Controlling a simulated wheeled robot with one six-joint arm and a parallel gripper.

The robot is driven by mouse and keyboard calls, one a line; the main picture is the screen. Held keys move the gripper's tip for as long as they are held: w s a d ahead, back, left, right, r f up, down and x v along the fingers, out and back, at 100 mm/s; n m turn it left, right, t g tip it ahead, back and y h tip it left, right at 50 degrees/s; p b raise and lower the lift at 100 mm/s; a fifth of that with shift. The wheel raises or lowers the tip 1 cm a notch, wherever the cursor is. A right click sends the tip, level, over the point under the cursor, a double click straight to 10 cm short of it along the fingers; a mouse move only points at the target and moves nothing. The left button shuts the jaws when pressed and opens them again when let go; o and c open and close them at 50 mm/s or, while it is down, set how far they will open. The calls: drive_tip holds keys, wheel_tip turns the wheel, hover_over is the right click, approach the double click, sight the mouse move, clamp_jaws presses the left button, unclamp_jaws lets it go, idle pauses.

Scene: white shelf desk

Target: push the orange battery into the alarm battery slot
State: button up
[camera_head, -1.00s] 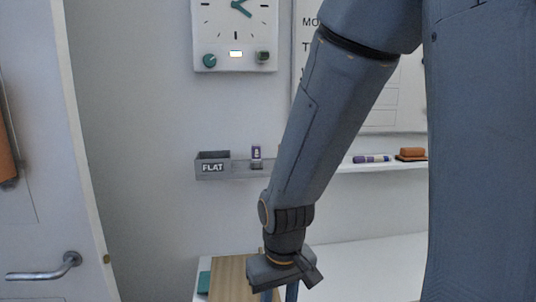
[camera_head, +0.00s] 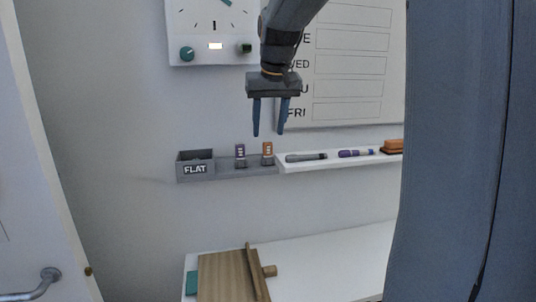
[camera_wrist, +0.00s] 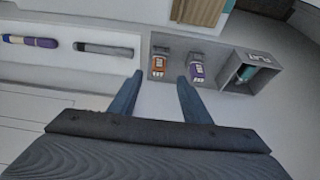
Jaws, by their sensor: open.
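The orange battery (camera_head: 267,151) stands upright in a holder on the grey ledge, right of a purple battery (camera_head: 240,152). In the wrist view the orange battery (camera_wrist: 158,64) is just beyond the gap between the fingertips, nearer the left one. My gripper (camera_head: 268,134) is open and empty, fingers pointing down, above the orange battery in the head view; it also shows in the wrist view (camera_wrist: 160,77). The white alarm clock (camera_head: 201,27) hangs on the wall, its top cut off. It has a small lit window (camera_head: 215,46). I cannot make out its battery slot.
A grey FLAT box (camera_head: 195,169) sits left of the batteries; a teal item (camera_wrist: 250,75) lies inside. Markers (camera_head: 356,153) and an orange eraser (camera_head: 393,146) are on the white shelf to the right. A wooden board (camera_head: 225,278) lies on the desk below.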

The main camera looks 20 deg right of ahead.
sight(268, 142)
drive_tip(key=shift+d+p+x, duration=0.2)
drive_tip(key=shift+p+x, duration=1.3)
drive_tip(key=shift+x, duration=2.05)
clamp_jaws()
drive_tip(key=shift+r, duration=0.15)
